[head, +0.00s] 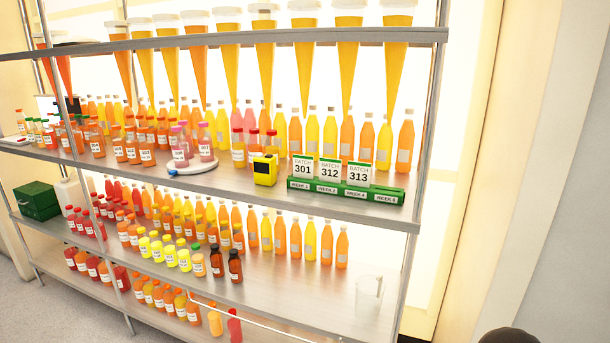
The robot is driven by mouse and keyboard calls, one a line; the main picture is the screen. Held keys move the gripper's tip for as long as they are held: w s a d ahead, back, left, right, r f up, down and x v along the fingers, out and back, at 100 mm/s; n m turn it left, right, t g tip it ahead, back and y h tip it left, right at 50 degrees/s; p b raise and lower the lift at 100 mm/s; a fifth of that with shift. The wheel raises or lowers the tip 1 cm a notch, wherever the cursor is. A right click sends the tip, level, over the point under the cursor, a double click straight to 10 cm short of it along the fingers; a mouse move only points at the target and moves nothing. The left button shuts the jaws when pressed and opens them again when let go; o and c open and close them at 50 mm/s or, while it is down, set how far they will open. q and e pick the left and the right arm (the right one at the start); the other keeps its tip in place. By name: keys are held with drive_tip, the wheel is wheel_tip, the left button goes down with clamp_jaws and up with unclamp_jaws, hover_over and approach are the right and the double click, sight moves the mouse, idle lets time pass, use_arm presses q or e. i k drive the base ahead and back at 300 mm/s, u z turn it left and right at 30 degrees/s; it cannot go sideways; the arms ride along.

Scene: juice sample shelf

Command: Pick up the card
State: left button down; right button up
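Three white cards stand upright side by side in a green holder (400,190) on the middle shelf, right of centre. They read "BATCH 301" (303,168), "BATCH 312" (330,171) and "BATCH 313" (359,174). The holder has small white week labels along its front; the rightmost place, behind the last label, shows no card. I cannot tell which card is meant. Neither of my grippers is in view. A dark rounded shape at the bottom right edge is too cut off to identify.
A yellow device (265,170) stands left of the holder, beside a round white plate (195,167) with pink-capped jars. Several juice bottles stand close behind the cards. Orange cones hang from the upper shelf (420,35). A clear container (368,298) stands on the lower shelf; bare shelf (300,285) lies left of it.

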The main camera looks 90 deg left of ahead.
sight(303, 166)
drive_tip(key=z, duration=0.65)
drive_tip(key=i, duration=0.15)
drive_tip(key=u, duration=2)
drive_tip(key=i, duration=0.25)
drive_tip(key=u, duration=1.8)
drive_tip(key=k, duration=0.6)
drive_tip(key=u, duration=0.4)
drive_tip(key=i, duration=1.85)
drive_tip(key=z, duration=0.4)
